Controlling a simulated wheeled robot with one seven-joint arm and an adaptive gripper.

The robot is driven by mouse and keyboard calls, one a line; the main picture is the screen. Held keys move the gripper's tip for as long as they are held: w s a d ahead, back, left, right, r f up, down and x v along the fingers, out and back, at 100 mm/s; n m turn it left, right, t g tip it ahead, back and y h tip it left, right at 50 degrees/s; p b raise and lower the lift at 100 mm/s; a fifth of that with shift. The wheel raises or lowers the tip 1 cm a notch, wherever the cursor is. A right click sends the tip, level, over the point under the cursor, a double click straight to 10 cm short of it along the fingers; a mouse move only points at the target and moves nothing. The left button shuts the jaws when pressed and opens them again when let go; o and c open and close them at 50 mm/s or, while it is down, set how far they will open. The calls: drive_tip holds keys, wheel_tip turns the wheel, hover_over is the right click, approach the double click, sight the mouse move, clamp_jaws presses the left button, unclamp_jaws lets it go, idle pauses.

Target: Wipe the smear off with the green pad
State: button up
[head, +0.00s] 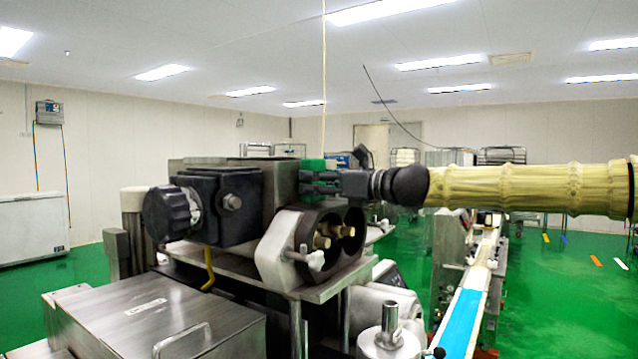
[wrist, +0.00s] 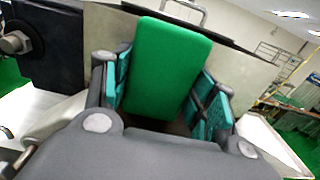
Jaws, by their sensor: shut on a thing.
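The green pad (wrist: 165,65) is a bright green block in the middle of the wrist view, between the two fingers of my gripper (wrist: 163,95). The fingers have teal inner faces and are shut on the pad. In the head view, my gripper (head: 318,183) reaches in from the right at the machine's upper part, and the pad (head: 318,165) shows just above and behind it. The far face of the pad is hidden, and whether it touches the metal panel (wrist: 255,75) behind it I cannot tell. I see no smear in either view.
The encrusting machine has a dark block with a black knob (head: 172,213) at left and a round twin-hole housing (head: 335,235) below my gripper. A steel box (head: 150,315) stands in front. A blue conveyor belt (head: 463,322) runs at lower right.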

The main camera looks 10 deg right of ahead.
drive_tip(key=shift+x, duration=0.9)
idle(0.3)
drive_tip(key=shift+w+d, duration=0.1)
drive_tip(key=shift+w+d+r+p, duration=0.15)
drive_tip(key=shift+w+d+p, duration=1)
drive_tip(key=shift+d, duration=0.05)
drive_tip(key=shift+w+d+f, duration=0.1)
drive_tip(key=shift+w+f, duration=0.1)
drive_tip(key=shift+s+a+b, duration=1.05)
drive_tip(key=shift+a, duration=0.1)
drive_tip(key=shift+s+a, duration=0.35)
drive_tip(key=shift+s+d+r, duration=0.1)
drive_tip(key=shift+d, duration=0.05)
